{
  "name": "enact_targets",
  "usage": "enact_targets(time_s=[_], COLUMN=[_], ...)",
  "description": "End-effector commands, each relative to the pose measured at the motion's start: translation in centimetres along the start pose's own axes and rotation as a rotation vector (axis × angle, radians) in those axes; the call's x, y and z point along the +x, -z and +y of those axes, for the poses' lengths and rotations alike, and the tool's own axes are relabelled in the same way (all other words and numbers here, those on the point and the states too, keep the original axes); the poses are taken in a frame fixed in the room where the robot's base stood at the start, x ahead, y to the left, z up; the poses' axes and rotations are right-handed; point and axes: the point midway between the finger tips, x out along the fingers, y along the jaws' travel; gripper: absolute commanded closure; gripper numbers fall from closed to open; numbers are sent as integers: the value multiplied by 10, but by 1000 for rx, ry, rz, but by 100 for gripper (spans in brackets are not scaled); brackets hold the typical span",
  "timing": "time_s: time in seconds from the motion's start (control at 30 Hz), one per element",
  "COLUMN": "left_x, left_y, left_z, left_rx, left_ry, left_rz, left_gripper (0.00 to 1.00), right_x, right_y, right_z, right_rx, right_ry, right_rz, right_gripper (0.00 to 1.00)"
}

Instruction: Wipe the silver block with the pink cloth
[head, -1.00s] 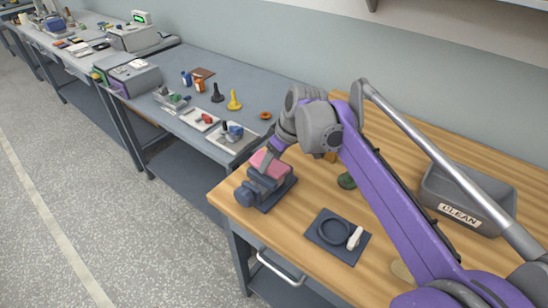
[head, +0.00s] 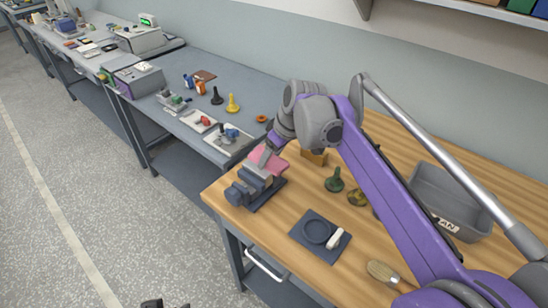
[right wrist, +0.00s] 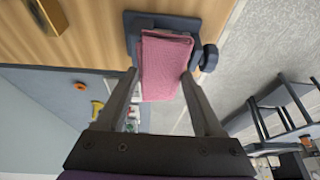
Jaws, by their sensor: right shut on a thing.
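The pink cloth (head: 270,157) is folded and lies over the top of a blue-grey vise (head: 240,195) near the table's left corner. My right gripper (head: 265,159) is shut on the cloth from above. In the right wrist view the cloth (right wrist: 165,62) sits between the two fingers of the gripper (right wrist: 160,74), over the vise (right wrist: 132,25).
A dark mat (head: 300,240) with a round dish and a white item lies in front. A brass-coloured block (head: 314,157), green knob (head: 334,181), brush (head: 383,272) and grey bin (head: 440,190) stand nearby. A grey bench (head: 190,125) adjoins at left.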

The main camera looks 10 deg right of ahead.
Motion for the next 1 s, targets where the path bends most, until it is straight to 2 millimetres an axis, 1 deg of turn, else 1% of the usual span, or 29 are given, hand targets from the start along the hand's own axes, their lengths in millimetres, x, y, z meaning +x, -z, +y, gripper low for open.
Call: enact_targets(time_s=[0.03, 0.3, 1.0], left_x=[-6, -20, -20], left_y=[5, 18, 18], left_z=[0, 0, 0], left_rx=[0, 0, 0], left_ry=[0, 0, 0], left_rz=[4, 14, 14], left_gripper=[23, 23, 23], right_x=[-8, -25, -25], right_y=[5, 17, 18], right_z=[0, -2, -3], right_rx=[0, 2, 3], right_ry=[-1, -2, -1], right_rz=[1, 1, 1], right_gripper=[83, 83, 83])
